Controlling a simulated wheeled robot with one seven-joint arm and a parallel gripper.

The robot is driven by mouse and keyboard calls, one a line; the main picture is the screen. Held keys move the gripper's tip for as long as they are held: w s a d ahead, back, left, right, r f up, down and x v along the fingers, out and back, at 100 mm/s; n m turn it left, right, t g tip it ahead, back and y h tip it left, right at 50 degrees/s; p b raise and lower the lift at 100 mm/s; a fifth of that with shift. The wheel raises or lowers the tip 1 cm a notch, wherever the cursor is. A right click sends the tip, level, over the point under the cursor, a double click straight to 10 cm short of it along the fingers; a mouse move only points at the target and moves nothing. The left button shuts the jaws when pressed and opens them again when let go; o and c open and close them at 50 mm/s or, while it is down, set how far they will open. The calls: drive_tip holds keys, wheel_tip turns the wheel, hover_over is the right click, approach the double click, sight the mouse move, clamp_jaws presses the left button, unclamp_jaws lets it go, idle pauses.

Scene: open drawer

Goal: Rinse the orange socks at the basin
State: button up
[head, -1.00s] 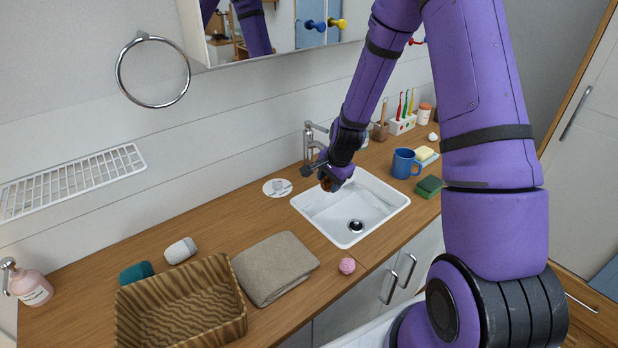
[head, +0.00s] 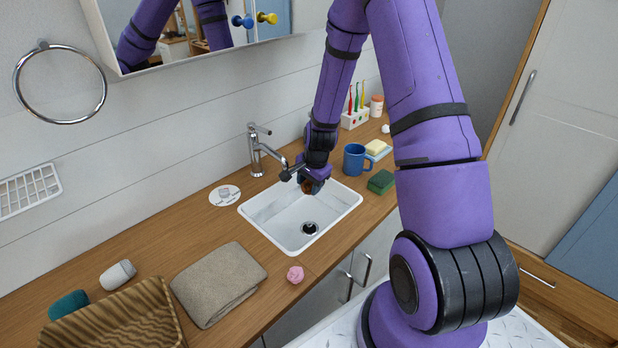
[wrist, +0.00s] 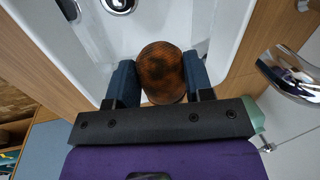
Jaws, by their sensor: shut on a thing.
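My gripper (wrist: 160,85) is shut on the orange socks (wrist: 160,70), a rolled ball with dark patches between the two blue fingers in the wrist view. In the head view my gripper (head: 310,187) is over the right back part of the white basin (head: 262,231), and the socks (head: 306,187) show only as a small brown-orange patch. The chrome tap (head: 257,152) stands behind the basin, to the left of my gripper. Its metal also shows at the right of the wrist view (wrist: 288,75). No running water is visible.
A blue mug (head: 355,159), green sponge (head: 381,181) and soap (head: 376,147) stand right of the basin. A pink ball (head: 295,274), folded towel (head: 218,286), wicker basket (head: 160,310), and teal (head: 68,305) and white (head: 117,275) rolls lie left or in front. A mirror cabinet (head: 205,50) hangs above.

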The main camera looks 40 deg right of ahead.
drive_tip(key=shift+s+d+f+x, duration=0.1)
drive_tip(key=shift+s+x, duration=0.3)
drive_tip(key=shift+x, duration=1.55)
drive_tip(key=shift+s+d+f+x, duration=0.1)
drive_tip(key=shift+s+x, duration=0.3)
drive_tip(key=shift+x, duration=1.55)
drive_tip(key=shift+s+d+f+x, duration=0.1)
drive_tip(key=shift+s+x, duration=0.3)
drive_tip(key=shift+x, duration=1.55)
drive_tip(key=shift+r, duration=0.1)
drive_tip(key=shift+w+a+r+v, duration=0.1)
drive_tip(key=shift+w+v, duration=0.4)
drive_tip(key=shift+v, duration=1.8)
drive_tip(key=shift+w+a+r+v, duration=0.15)
drive_tip(key=shift+w+v, duration=0.3)
drive_tip(key=shift+v, duration=1.9)
drive_tip(key=shift+w+a+r+v, duration=0.1)
drive_tip(key=shift+w+v, duration=0.4)
drive_tip(key=shift+v, duration=1.8)
